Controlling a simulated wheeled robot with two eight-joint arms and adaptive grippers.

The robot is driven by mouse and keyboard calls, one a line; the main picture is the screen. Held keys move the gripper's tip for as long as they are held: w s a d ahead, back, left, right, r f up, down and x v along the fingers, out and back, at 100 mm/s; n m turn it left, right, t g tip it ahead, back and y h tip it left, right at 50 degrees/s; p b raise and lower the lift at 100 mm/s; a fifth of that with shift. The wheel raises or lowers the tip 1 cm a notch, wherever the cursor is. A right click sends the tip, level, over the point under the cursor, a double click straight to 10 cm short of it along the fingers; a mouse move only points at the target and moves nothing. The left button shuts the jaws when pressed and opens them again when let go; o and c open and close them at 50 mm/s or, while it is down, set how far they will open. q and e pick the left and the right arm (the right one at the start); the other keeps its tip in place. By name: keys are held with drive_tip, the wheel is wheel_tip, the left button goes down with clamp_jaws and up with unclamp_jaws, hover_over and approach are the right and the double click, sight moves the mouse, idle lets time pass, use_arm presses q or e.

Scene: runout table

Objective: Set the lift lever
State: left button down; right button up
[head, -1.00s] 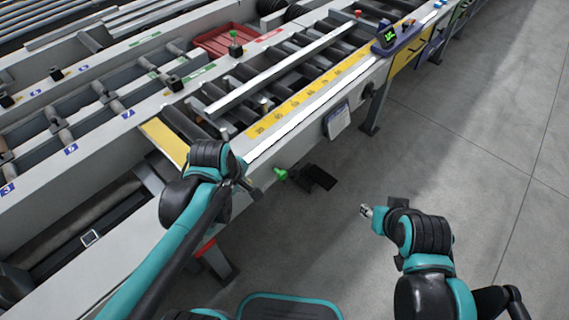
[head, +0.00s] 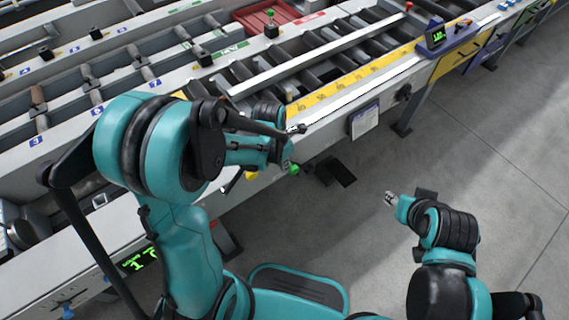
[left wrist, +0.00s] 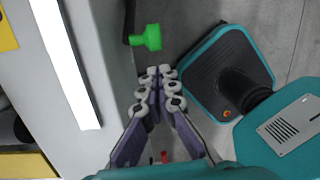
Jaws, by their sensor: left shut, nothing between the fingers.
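A green knob (head: 294,169) sticks out from the front side of the runout table below its edge, by a dark fitting. No readable label shows whether it is the lift lever. My left gripper (head: 297,128) is shut and empty by the table's front edge, partly hidden by my arm in the head view. In the left wrist view its closed fingertips (left wrist: 157,85) lie just below and right of the green knob (left wrist: 147,37) in the picture, with no visible contact. My right gripper (head: 390,198) is over the floor, small; its jaw state is unclear.
A yellow scale strip (head: 330,90) and rollers run along the table. A white card (head: 364,121) hangs on the front side. Open floor lies at right.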

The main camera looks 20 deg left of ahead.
use_arm(q)
wheel_tip(320, 180, down, 6)
drive_tip(key=b, duration=0.2)
drive_tip(key=shift+w+d+f, duration=0.2)
drive_tip(key=shift+w+d, duration=0.1)
drive_tip(key=shift+d, duration=0.1)
use_arm(e)
wheel_tip(320, 180, down, 3)
drive_tip(key=shift+w+f, duration=0.1)
use_arm(q)
drive_tip(key=shift+a+r, duration=0.1)
